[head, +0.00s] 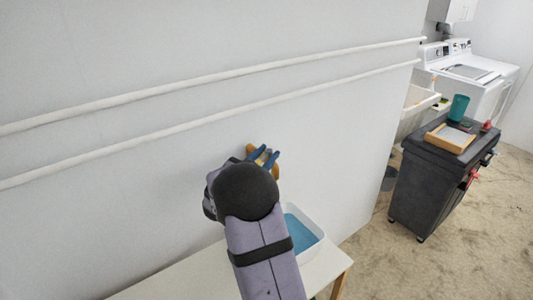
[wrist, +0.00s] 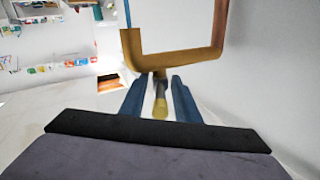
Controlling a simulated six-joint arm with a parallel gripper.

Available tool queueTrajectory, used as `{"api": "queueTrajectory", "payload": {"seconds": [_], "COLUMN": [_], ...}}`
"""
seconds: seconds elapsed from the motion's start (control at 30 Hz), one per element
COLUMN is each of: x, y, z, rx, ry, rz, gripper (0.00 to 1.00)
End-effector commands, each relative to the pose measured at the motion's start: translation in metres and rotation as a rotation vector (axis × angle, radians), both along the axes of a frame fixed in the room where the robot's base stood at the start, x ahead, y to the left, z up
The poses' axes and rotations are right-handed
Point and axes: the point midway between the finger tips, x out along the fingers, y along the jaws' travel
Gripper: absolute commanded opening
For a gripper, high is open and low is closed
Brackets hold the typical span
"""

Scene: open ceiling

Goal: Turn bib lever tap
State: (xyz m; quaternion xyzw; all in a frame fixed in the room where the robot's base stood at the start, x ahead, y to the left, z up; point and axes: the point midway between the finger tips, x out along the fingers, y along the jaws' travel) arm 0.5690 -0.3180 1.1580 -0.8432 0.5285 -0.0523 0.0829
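The brass bib tap (wrist: 180,62) shows in the wrist view as a bent pipe along the wall side, just beyond my fingertips. A short lever (wrist: 160,100) with a yellowish end lies between my two blue fingers, with a gap on each side. My gripper (wrist: 157,92) is open around the lever and does not clearly touch it. In the head view my gripper (head: 263,157) is close to the wall, and only small brass parts of the tap (head: 275,171) show around its fingers. My wrist hides most of the tap there.
Two white pipes (head: 220,77) run along the wall above the tap. A white basin with blue inside (head: 318,229) stands on a white table (head: 190,280) below. A dark cart (head: 432,185), a sink and white machines stand at the right, with free floor beside them.

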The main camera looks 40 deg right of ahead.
Motion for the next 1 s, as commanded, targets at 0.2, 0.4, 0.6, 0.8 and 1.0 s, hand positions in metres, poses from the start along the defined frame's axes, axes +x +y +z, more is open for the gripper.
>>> {"api": "queueTrajectory", "payload": {"seconds": [0.2,0.4,0.6,0.8,1.0], "x": [0.0002,0.0001,0.0017,0.0043,0.0056], "y": [-0.0002,0.0,0.0003,0.0013,0.0013], "z": [-0.0005,-0.0005,-0.0001,0.0005,0.0006], "rx": [0.001,0.001,0.0,0.0,-0.002], "ry": [0.0,0.0,-0.001,-0.005,-0.006], "rz": [0.0,0.0,-0.022,-0.141,-0.268], "gripper": [0.29,0.0,0.0,0.0,0.0]}}
